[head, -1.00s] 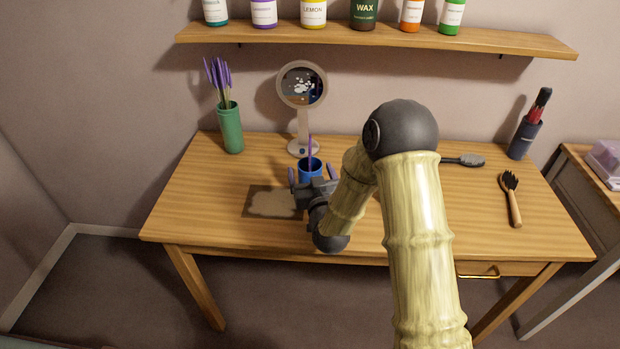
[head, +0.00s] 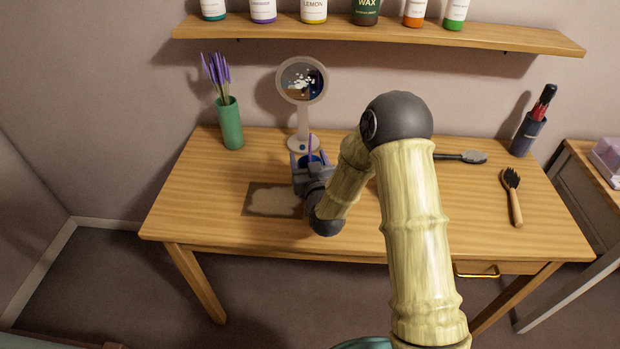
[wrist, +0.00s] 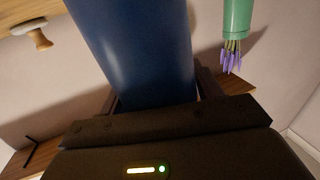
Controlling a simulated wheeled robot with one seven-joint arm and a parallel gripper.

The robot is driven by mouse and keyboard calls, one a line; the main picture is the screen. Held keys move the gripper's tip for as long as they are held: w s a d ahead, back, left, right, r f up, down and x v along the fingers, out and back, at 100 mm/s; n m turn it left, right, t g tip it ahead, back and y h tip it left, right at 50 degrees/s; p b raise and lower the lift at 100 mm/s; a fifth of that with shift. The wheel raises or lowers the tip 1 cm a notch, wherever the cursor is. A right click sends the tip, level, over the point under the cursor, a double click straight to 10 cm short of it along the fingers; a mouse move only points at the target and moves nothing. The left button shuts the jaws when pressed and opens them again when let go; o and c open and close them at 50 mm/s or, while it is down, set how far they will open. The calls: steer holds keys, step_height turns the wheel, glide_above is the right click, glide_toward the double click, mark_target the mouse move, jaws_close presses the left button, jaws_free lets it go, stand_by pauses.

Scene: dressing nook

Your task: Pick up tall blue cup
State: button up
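The tall blue cup (head: 313,159) stands on the wooden table, below the round mirror, with a thin purple stick rising from it. In the head view, my gripper (head: 309,163) is at the cup, with a finger on either side, and hides most of its body. In the wrist view, the cup (wrist: 140,50) fills the upper middle and passes between the dark fingers (wrist: 158,98). The fingers lie very close to its sides; whether they press on it I cannot tell.
The round mirror (head: 302,82) stands just behind the cup. A green vase (head: 229,124) with purple flowers is to the left. A grey mat (head: 258,200) lies in front left. A brush (head: 512,190) and a dark holder (head: 528,133) are right. The wooden table's (head: 190,205) left part is clear.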

steer(key=c, duration=0.8)
step_height(320, 180, up, 10)
steer(key=shift+p, duration=0.4)
